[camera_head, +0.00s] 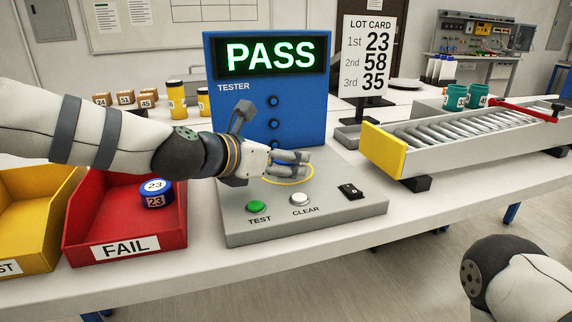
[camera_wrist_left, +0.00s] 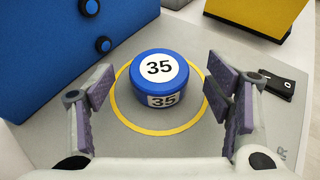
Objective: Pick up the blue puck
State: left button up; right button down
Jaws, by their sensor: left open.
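A blue puck (camera_wrist_left: 160,68) numbered 35 sits on the tester inside a yellow ring (camera_wrist_left: 122,112). In the head view it is mostly hidden behind my left gripper (camera_head: 290,164). In the left wrist view my left gripper (camera_wrist_left: 160,100) is open, its fingers apart on the left and right of the puck, with gaps showing on both sides. Another blue puck (camera_head: 156,194), numbered 23, lies in the red FAIL bin (camera_head: 90,205). The blue tester panel (camera_head: 228,110) reads PASS. My right gripper is not in view.
The tester base (camera_head: 335,209) has a green TEST button (camera_head: 258,206), a white CLEAR button (camera_head: 299,199) and a black switch (camera_head: 350,191). A lot card (camera_head: 366,57) reads 23, 58, 35.

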pick_arm(q)
jog(key=shift+x, duration=0.85)
jog(key=shift+a+r, duration=0.1)
jog(key=shift+c, duration=0.6)
jog(key=c, duration=1.3)
